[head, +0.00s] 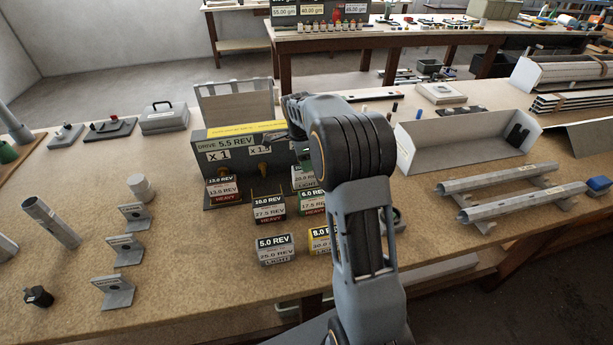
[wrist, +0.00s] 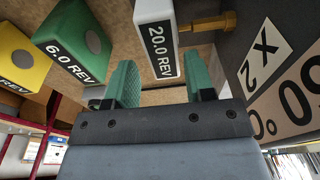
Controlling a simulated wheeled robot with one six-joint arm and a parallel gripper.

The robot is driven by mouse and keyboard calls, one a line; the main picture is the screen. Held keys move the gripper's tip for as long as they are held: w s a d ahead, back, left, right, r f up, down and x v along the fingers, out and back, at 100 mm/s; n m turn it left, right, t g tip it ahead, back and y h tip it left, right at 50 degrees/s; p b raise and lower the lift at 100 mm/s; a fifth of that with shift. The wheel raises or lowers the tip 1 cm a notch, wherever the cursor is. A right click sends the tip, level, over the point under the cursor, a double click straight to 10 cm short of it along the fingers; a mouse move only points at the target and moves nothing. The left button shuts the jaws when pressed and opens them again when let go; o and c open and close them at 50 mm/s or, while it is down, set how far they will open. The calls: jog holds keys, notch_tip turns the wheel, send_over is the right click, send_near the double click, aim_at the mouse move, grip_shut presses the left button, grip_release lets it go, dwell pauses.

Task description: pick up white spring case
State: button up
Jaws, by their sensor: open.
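The white spring case (wrist: 153,35), labelled 20.0 REV, lies ahead of my gripper (wrist: 159,72) in the wrist view. My gripper's two green fingers are apart, one on each side of the case's near end in the picture. I cannot tell whether the fingertips reach down beside it, and I see no contact. In the head view the white case (head: 304,180) shows only in part, left of my arm and in front of the grey drive box. My arm hides most of the gripper there.
The green 6.0 REV case (wrist: 75,40) and yellow 8.0 REV case (wrist: 20,60) stand close by. The drive box (head: 225,140) with brass pegs (wrist: 208,23) is right beside the white case.

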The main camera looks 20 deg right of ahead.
aim_at(306, 176)
jog(key=shift+w+d+f+p, duration=0.1)
jog(key=shift+f+p, duration=0.1)
jog(key=shift+f, duration=1.15)
jog(key=shift+d+f+p, duration=0.1)
jog(key=shift+f+p, duration=0.1)
jog(key=shift+f, duration=1.1)
jog(key=shift+f, duration=0.2)
jog(key=shift+c, duration=0.2)
jog(key=c, duration=0.8)
